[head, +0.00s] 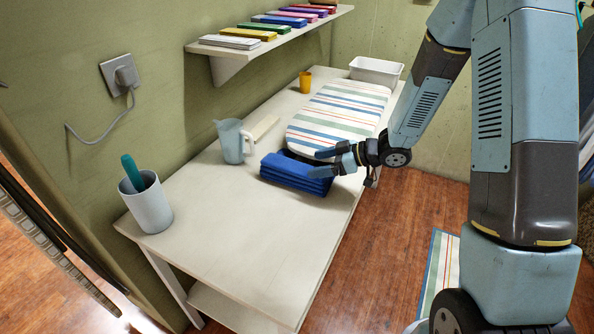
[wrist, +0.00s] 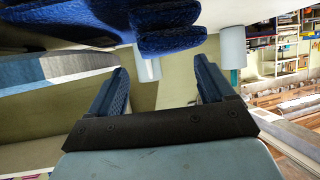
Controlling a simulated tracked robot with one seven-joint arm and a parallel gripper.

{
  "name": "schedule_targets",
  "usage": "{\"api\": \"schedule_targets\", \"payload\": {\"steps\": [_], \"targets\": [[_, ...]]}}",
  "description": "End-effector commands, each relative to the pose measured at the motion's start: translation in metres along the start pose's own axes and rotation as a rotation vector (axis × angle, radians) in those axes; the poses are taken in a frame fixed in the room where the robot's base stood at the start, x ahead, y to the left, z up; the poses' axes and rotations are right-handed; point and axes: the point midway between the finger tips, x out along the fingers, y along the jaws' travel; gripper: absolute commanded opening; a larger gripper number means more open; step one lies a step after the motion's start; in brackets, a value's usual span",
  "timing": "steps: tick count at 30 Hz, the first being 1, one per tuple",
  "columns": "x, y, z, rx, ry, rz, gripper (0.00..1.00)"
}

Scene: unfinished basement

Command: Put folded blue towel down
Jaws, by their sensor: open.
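The folded blue towel (head: 290,173) lies in a flat stack on the white table (head: 255,232), just in front of the striped ironing board (head: 338,112). My gripper (head: 318,160) is open at the towel's right end, and its near finger overlaps the towel in the head view. In the wrist view the towel (wrist: 170,30) fills the upper middle, outside the gap between my spread fingers (wrist: 158,84). That gap holds no cloth. I cannot tell whether a finger touches the towel.
A grey-blue jug (head: 233,142) stands behind the towel. A white cup (head: 148,205) with a teal item is at the left. A yellow cup (head: 305,82) and white basin (head: 377,70) are at the back. The table's front left is clear.

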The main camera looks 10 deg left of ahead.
Motion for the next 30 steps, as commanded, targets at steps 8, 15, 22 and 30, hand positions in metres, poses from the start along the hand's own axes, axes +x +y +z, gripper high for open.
{"api": "schedule_targets", "payload": {"steps": [8, 15, 22, 30], "targets": [[0.019, -0.001, 0.0, 0.001, -0.001, -0.003, 0.82], [0.049, -0.001, 0.001, -0.001, -0.001, -0.002, 0.82], [0.058, -0.001, 0.001, 0.001, -0.001, 0.0, 0.82], [0.058, -0.001, 0.001, 0.001, -0.001, 0.0, 0.69]]}}
